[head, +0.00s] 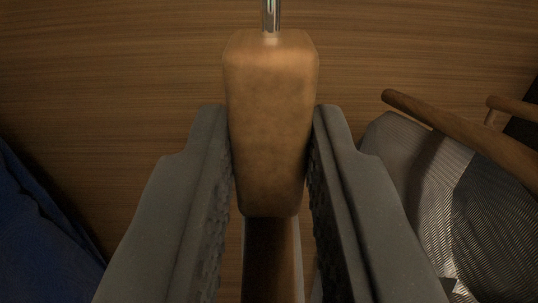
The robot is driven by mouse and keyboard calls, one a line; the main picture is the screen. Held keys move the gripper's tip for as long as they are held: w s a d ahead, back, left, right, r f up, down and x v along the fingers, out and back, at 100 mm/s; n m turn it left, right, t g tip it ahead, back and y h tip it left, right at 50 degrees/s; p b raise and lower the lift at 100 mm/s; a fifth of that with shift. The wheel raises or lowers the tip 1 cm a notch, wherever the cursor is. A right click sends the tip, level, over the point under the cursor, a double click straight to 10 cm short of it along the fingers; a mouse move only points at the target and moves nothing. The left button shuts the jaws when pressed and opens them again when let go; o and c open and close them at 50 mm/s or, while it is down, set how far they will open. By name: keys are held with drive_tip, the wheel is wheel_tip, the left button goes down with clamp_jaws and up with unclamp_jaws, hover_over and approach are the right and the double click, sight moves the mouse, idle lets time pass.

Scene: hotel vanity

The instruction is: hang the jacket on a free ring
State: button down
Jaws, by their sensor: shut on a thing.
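My gripper (272,155) is shut on a tan wooden block (271,120), with one grey finger pressed on each side. A shiny metal stem (271,14) rises from the block's far end and runs out of the top of the head view. A darker brown bar (270,262) shows below the block, between the fingers. Whether a jacket hangs from the held block cannot be seen. Dark blue cloth (38,240) lies at the lower left, cut off by the frame; I cannot tell if it is the jacket. No ring is in view.
Grey striped cloth (410,180) is at the right, close to my right finger. A round wooden bar (465,130) crosses it, with another wooden piece (512,108) behind. A wood-grain surface (110,80) fills the background, bare at the upper left.

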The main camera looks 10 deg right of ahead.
drive_tip(key=c, duration=1.2)
unclamp_jaws()
drive_tip(key=shift+s, duration=0.15)
drive_tip(key=shift+s+a+b, duration=0.3)
drive_tip(key=shift+s+b, duration=0.2)
drive_tip(key=shift+b, duration=0.3)
drive_tip(key=b+v, duration=0.6)
drive_tip(key=v, duration=0.4)
drive_tip(key=shift+s+d+b, duration=0.1)
drive_tip(key=shift+s+b, duration=0.1)
drive_tip(key=shift+b, duration=0.1)
drive_tip(key=shift+b+v, duration=0.35)
drive_tip(key=shift+v, duration=0.7)
